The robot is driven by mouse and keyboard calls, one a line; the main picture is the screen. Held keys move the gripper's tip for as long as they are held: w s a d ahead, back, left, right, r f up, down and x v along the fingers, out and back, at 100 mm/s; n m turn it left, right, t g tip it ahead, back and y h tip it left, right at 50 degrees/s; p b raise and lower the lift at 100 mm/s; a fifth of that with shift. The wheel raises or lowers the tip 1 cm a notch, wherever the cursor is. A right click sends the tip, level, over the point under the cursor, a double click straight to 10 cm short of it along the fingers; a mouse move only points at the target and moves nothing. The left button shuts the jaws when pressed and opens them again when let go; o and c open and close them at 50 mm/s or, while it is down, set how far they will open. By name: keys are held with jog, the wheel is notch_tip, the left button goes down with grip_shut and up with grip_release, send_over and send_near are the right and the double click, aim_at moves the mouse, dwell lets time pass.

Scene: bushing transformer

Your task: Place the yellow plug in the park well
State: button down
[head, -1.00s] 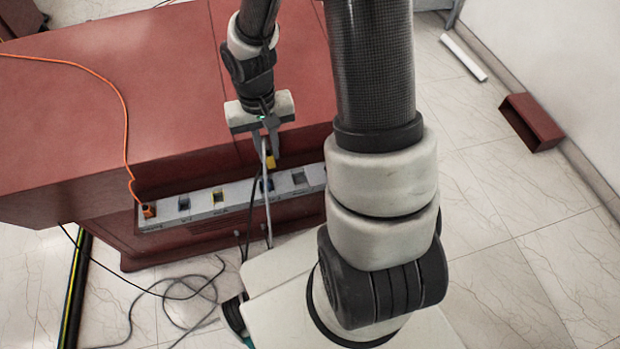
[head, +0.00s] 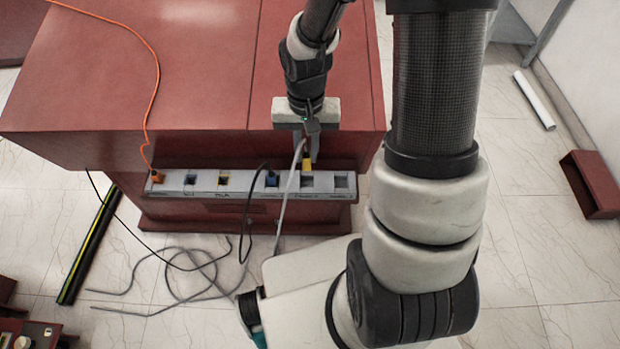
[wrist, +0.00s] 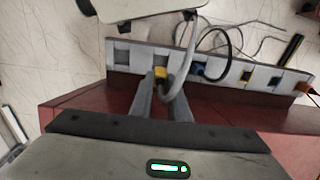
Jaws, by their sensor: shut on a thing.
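The yellow plug (head: 307,166) is between the fingers of my gripper (head: 311,152), which is shut on it, with a grey cable running down from it. In the head view the plug is just above or at the mouth of the square well (head: 308,181) right of the blue plug (head: 271,179); I cannot tell whether it has entered. The wrist view shows the yellow plug (wrist: 161,74) at the fingertips, in front of the panel. One empty well (head: 341,182) is at the panel's right end. The labels are too small to read, so I cannot tell which is the park well.
The grey panel (head: 206,182) runs along the red cabinet (head: 150,75). It also holds an orange plug (head: 157,176), an empty well (head: 190,180) and a yellow-rimmed well (head: 223,180). Grey and black cables hang in front of it and lie on the floor.

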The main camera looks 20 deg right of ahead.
notch_tip(320, 180, down, 8)
jog(key=shift+r+b, duration=0.1)
jog(key=shift+b, duration=0.6)
jog(key=shift+f, duration=0.2)
jog(key=c, duration=1.7)
grip_release()
